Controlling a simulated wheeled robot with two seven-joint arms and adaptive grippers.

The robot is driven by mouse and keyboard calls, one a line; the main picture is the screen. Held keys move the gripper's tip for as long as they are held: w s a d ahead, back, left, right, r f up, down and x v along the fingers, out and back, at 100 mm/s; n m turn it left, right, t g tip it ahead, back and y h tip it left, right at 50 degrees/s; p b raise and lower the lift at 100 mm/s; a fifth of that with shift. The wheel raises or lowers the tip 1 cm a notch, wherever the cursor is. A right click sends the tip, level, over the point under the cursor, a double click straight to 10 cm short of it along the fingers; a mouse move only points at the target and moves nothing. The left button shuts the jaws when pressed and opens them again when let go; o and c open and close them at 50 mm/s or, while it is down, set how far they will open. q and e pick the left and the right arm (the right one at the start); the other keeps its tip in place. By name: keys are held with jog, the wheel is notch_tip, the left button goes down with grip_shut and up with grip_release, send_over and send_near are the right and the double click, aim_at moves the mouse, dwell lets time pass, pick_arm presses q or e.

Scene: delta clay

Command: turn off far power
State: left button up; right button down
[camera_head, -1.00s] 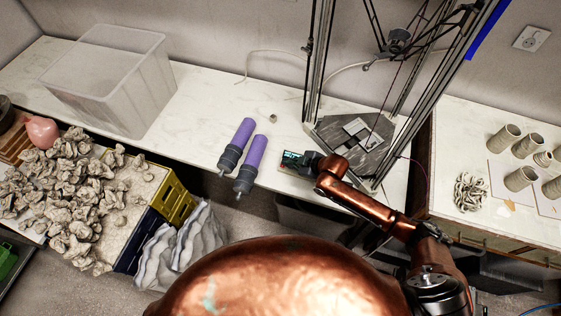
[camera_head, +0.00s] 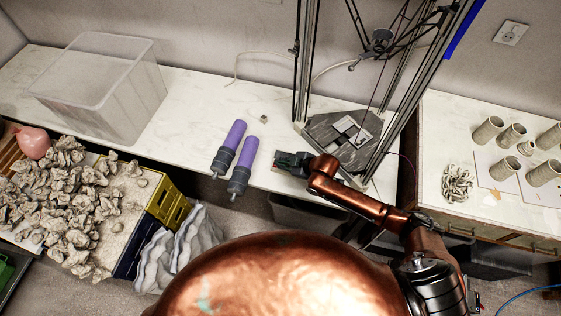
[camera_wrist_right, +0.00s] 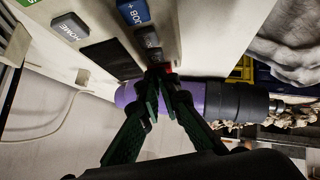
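The control panel (camera_wrist_right: 140,35) fills the top of the right wrist view. It has a dark screen (camera_wrist_right: 110,58), a grey HOME button (camera_wrist_right: 70,27), a blue button (camera_wrist_right: 134,11) and a dark button (camera_wrist_right: 148,38). A small red part (camera_wrist_right: 168,68), perhaps a power switch, shows right behind my fingertips and is partly hidden. My right gripper (camera_wrist_right: 164,78) has its green-black fingers together at the tips, with nothing seen between them. I cannot tell whether they touch the red part. My left gripper is out of view.
Two purple cylinders (camera_head: 246,152) (camera_head: 233,134) lie left of my right gripper at the counter's front. The delta printer's frame and dark bed (camera_head: 325,128) stand behind it. A clear bin (camera_head: 95,95) and a clay-filled crate (camera_head: 166,203) are further left.

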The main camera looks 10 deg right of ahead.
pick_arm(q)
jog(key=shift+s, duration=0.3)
pick_arm(e)
jog(key=shift+s+a+f, duration=0.3)
jog(key=shift+s+f, duration=0.15)
jog(key=shift+f, duration=0.05)
jog(key=shift+r+p, duration=0.45)
jog(key=r+p, duration=0.4)
jog(key=shift+s+d+r, duration=0.1)
jog(key=shift+d+r, duration=0.1)
jog(key=shift+r, duration=0.2)
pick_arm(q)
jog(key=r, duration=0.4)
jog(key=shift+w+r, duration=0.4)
pick_arm(e)
jog(key=d+v, duration=0.1)
jog(key=v, duration=0.8)
jog(key=shift+w, duration=0.35)
